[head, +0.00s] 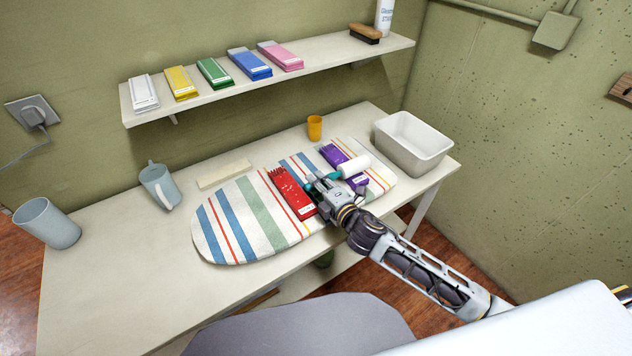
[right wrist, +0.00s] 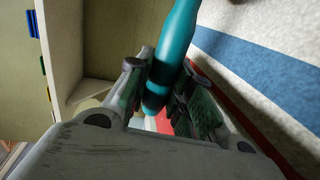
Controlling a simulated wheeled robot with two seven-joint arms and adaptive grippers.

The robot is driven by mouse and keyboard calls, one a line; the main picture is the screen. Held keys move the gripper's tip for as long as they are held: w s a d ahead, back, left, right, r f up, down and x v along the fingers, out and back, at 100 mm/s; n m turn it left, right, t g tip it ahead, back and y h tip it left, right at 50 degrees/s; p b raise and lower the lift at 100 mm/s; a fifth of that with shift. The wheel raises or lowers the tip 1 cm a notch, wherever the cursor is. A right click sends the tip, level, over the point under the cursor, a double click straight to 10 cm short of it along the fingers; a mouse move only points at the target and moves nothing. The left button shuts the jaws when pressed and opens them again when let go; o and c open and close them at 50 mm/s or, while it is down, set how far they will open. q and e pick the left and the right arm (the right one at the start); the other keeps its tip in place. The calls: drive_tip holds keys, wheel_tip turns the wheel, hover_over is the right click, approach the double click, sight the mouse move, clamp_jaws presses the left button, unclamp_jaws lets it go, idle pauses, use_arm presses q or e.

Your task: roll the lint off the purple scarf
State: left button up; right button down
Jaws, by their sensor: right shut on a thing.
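The purple scarf (head: 331,153) lies folded on the right part of a striped ironing board (head: 245,215), fringe toward the back. My right gripper (head: 319,186) is shut on the teal handle of the lint roller; the handle (right wrist: 178,45) shows between its fingers (right wrist: 162,92) in the right wrist view. The roller's white head (head: 354,167) is over the middle of the purple scarf and hides part of it. I cannot tell whether it touches the cloth. Lint is too small to make out. My left gripper is not in view.
A red scarf (head: 285,184) lies left of the purple one, close to my right gripper. Folded scarves and a brush (head: 365,33) sit on the shelf (head: 310,65).

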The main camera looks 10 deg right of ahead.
drive_tip(key=shift+s+d, duration=0.1)
drive_tip(key=shift+s, duration=0.3)
drive_tip(key=shift+s+d, duration=0.15)
drive_tip(key=shift+s, duration=0.2)
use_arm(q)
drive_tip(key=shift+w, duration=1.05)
use_arm(e)
drive_tip(key=shift+s+d, duration=0.1)
drive_tip(key=shift+s, duration=0.1)
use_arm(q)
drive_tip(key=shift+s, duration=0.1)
use_arm(e)
drive_tip(key=shift+s, duration=0.15)
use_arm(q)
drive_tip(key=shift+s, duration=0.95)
